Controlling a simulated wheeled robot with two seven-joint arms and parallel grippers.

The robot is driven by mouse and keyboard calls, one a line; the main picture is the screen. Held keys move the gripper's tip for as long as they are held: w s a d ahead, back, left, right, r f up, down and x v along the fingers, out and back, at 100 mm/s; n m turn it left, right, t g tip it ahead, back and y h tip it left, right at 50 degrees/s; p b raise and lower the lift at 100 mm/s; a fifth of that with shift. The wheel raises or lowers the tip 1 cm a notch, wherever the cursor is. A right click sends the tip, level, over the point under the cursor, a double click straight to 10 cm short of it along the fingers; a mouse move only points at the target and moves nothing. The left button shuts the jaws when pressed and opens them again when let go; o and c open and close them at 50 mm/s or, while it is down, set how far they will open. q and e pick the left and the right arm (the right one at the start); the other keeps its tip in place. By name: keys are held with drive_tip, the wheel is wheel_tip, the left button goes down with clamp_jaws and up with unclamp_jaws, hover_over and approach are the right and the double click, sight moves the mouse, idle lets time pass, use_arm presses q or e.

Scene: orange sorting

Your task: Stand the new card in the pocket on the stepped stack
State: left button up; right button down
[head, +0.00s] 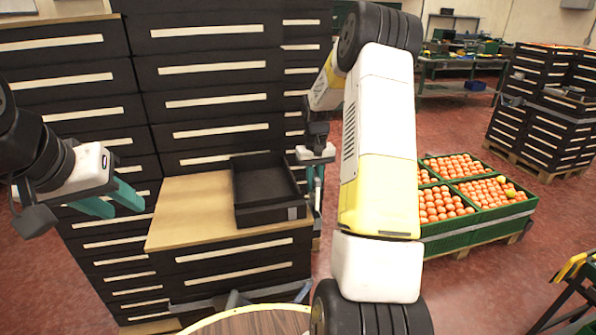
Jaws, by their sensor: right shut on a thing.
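The stepped stack of black crates has a light wooden board (185,211) on its lower step. An open black tray-like crate (262,222) sits on that board. A small grey pocket or label spot (292,213) shows on its front right corner. My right gripper (315,191) points down just right of this crate, its teal fingers close together. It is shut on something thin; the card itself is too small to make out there. My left gripper (117,204) is open and empty, left of the board, with its teal fingers apart.
Taller stacks of black crates (215,68) stand behind and left of the board. Green crates of oranges (455,205) stand on a pallet at right. A round wooden top (255,322) is at the bottom. My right arm hides part of the middle.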

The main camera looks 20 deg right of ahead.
sight(314, 198)
drive_tip(key=shift+f, duration=3.1)
drive_tip(key=c, duration=1.3)
unclamp_jaws()
drive_tip(key=shift+r, duration=3.9)
